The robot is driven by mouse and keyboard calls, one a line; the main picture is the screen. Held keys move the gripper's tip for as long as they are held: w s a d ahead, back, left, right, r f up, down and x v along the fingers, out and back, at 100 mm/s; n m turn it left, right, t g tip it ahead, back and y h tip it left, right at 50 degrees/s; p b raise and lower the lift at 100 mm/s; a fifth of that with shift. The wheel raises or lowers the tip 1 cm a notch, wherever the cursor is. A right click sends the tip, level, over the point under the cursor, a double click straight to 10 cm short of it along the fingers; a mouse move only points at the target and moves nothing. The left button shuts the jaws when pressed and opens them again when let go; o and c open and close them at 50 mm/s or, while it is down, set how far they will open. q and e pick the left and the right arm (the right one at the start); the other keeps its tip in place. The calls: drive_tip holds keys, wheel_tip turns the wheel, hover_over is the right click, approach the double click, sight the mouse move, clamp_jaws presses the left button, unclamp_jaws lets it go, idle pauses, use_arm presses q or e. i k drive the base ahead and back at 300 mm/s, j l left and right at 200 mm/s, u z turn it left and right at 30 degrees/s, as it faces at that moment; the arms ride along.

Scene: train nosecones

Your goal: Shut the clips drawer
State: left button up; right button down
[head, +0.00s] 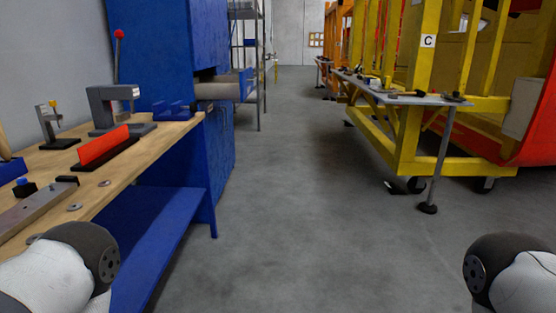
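A blue cabinet (160,50) stands at the left, beyond the workbench. A drawer (218,91) with a grey side and a blue front end juts out of it to the right, over the aisle. It looks open. I see no readable label on it, so I cannot tell for sure that it is the clips drawer. Its contents are hidden. Parts of my two arms show at the bottom left and bottom right corners. Neither gripper is in view, and nothing of mine touches the drawer.
A grey shelf rack (247,45) stands behind the cabinet. A yellow wheeled frame (400,140) with a narrow table (392,92) stands right. The grey floor between is clear.

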sight(240, 87)
drive_tip(key=i+l+u, duration=0.1)
drive_tip(key=i, duration=0.45)
drive_tip(key=i+l+u, duration=0.15)
drive_tip(key=i, duration=0.4)
drive_tip(key=i+l+u, duration=0.1)
drive_tip(key=i, duration=0.4)
drive_tip(key=i+l+u, duration=0.1)
drive_tip(key=i+l, duration=0.3)
drive_tip(key=i+j, duration=0.05)
drive_tip(key=i, duration=0.05)
